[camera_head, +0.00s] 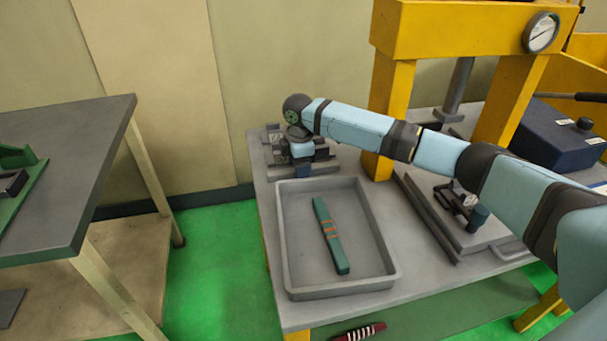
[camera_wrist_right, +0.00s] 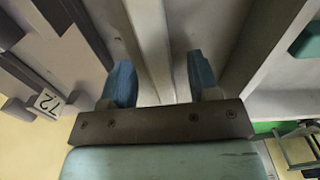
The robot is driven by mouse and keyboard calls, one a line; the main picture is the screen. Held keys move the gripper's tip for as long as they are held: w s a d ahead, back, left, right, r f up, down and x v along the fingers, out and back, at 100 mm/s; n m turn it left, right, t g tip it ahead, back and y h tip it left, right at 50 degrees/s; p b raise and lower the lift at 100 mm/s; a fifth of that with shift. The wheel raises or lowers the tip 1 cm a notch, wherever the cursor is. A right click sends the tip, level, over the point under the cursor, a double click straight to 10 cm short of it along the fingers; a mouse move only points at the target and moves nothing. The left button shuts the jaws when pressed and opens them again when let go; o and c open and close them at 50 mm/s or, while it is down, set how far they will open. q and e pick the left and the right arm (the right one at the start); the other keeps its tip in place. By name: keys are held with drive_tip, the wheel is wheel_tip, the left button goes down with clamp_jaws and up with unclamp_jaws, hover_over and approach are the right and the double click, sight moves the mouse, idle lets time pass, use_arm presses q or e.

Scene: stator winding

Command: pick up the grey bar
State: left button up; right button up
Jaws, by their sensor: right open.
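My right gripper (camera_head: 303,160) points down over the far left corner of the worktable, beside the far end of the tray. In the right wrist view its two blue fingers (camera_wrist_right: 160,82) are apart. A long pale grey bar (camera_wrist_right: 150,40) runs between and beyond the fingertips in that view. I cannot tell whether the fingers are level with it or above it. In the head view the arm and gripper largely hide this bar among grey blocks. My left gripper is not in view.
A grey tray (camera_head: 289,246) holds a green bar with orange stripes (camera_head: 331,235). Grey blocks (camera_head: 280,156) stand close around my right gripper. A yellow press (camera_head: 385,100) stands behind my right arm. A dark-topped table (camera_head: 85,150) is at left.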

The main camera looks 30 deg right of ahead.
drive_tip(key=shift+f, duration=0.35)
clamp_jaws()
drive_tip(key=shift+r, duration=0.1)
